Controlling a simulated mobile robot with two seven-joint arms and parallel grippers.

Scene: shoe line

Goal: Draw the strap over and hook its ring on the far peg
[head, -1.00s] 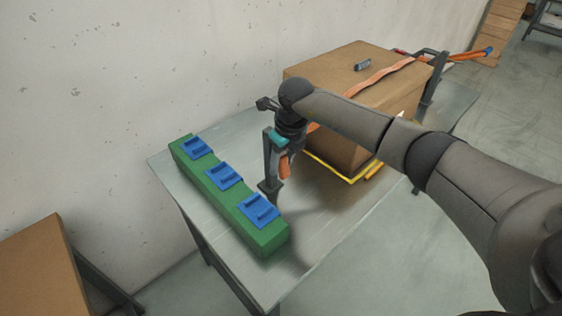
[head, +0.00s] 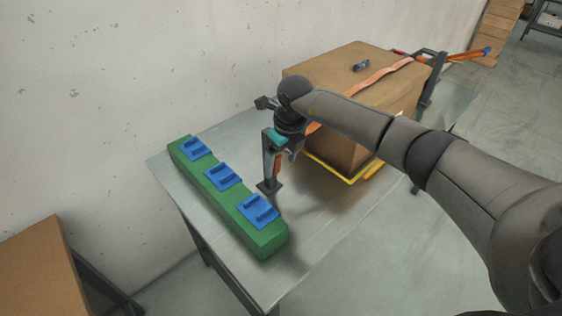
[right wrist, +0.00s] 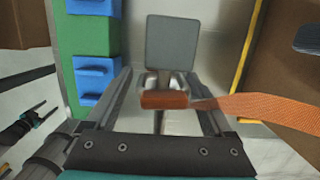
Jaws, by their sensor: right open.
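The orange strap (head: 385,76) runs over the top of the cardboard box (head: 335,68) and down towards my right gripper (head: 272,178). In the right wrist view the strap (right wrist: 275,108) comes in from the right. Its orange end piece (right wrist: 165,100) lies between the open fingers of my right gripper (right wrist: 160,80). Small metal parts show just behind this end, below a grey square plate (right wrist: 172,43). I cannot tell whether a ring is around a peg there. My left gripper is not in view.
A green block (head: 232,212) with blue holders lies along the left of the metal table (head: 310,225). A yellow edging (head: 335,172) runs along the box's base. A dark post (head: 433,78) stands beyond the box. The table's front is clear.

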